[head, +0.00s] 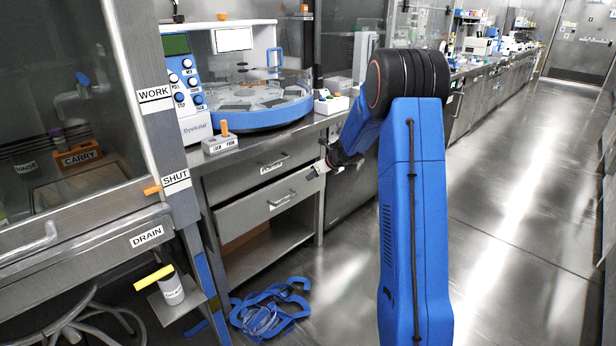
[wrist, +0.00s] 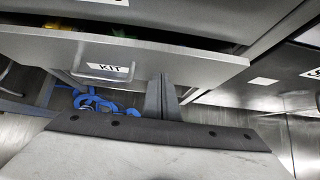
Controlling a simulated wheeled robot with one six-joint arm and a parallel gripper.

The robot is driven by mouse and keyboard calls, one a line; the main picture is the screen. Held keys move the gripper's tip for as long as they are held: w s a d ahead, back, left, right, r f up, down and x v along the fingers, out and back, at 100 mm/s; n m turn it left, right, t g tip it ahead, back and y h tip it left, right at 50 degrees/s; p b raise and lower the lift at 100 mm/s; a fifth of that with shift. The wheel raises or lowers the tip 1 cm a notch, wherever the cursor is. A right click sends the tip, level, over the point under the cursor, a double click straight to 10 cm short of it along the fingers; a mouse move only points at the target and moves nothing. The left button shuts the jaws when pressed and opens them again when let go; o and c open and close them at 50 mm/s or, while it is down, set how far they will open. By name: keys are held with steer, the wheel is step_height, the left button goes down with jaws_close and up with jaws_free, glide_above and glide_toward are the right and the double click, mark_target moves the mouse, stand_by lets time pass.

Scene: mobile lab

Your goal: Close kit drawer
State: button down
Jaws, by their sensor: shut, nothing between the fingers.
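The kit drawer (wrist: 180,58) shows in the wrist view as a grey metal front with a KIT label and a bar handle (wrist: 100,75). It stands partly open, with small coloured contents showing behind its top edge. In the head view the drawer (head: 262,208) is the lower front under the bench; its label is not readable there. My gripper (wrist: 162,97) is shut and empty, its fingers overlapping the lower edge of the front, right of the handle. I cannot tell whether they touch it. In the head view my gripper (head: 320,168) is right of the drawer, partly hidden by my arm.
A closed upper drawer (head: 240,177) sits above, under a bench with a blue-rimmed round machine (head: 260,105). Blue straps (head: 268,310) lie on the floor below the drawer. A fume hood (head: 60,130) stands at left. The aisle floor (head: 530,200) at right is clear.

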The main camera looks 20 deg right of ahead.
steer(key=v, duration=0.9)
steer(key=s+d+f+n+g+h, duration=0.15)
steer(key=s+d+f+h, duration=0.25)
steer(key=d+f, duration=0.4)
steer(key=n+t+y, duration=0.7)
steer(key=n+t, duration=0.3)
steer(key=n, duration=0.7)
glide_toward(269, 191)
steer(key=shift+m, duration=0.25)
steer(key=x, duration=0.6)
steer(key=shift+w, duration=0.25)
steer(key=shift+a, duration=0.1)
